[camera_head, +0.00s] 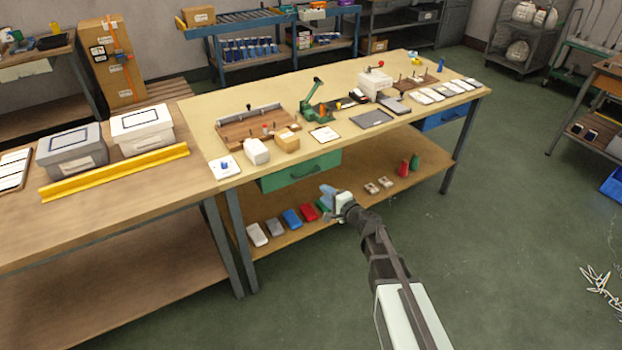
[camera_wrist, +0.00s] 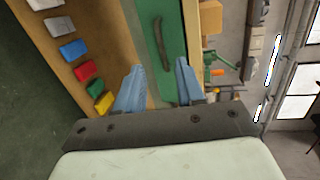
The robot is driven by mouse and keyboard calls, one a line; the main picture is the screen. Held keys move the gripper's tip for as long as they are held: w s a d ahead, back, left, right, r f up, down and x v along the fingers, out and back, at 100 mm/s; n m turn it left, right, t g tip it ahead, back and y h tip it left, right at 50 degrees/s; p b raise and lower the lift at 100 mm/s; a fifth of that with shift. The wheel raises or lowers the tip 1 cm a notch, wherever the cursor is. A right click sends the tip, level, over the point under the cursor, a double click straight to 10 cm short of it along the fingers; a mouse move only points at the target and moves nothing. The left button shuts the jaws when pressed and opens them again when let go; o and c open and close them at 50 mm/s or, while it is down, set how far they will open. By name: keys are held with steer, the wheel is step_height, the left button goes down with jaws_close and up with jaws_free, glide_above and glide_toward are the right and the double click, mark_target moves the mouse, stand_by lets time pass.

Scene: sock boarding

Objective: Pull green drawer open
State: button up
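The green drawer (camera_head: 300,171) sits under the front edge of the workbench top, left of its middle. It looks closed or nearly so. Its dark bar handle (camera_head: 304,172) is on the front face. In the wrist view the drawer front (camera_wrist: 150,12) is ahead, with the handle (camera_wrist: 161,43) between and beyond the fingers. My gripper (camera_head: 328,190) is in front of the drawer, to the right of the handle in the head view. In the wrist view my gripper (camera_wrist: 158,82) has its two blue fingers apart with nothing between them. The fingers appear short of the handle.
The workbench top (camera_head: 220,110) holds a wooden board, a green press and small boxes above the drawer. The lower shelf (camera_head: 350,208) carries several coloured packs. A blue drawer (camera_head: 445,117) is at the bench's right end. Open floor (camera_head: 520,240) lies in front.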

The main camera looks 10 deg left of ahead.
steer(key=w+a+f+t+h, duration=0.1)
steer(key=w+a+f, duration=0.2)
steer(key=w+a, duration=0.5)
steer(key=w, duration=0.2)
steer(key=shift+w+a, duration=0.2)
steer(key=shift+w, duration=0.15)
steer(key=shift+c, duration=0.4)
jaws_close()
stand_by(0.4)
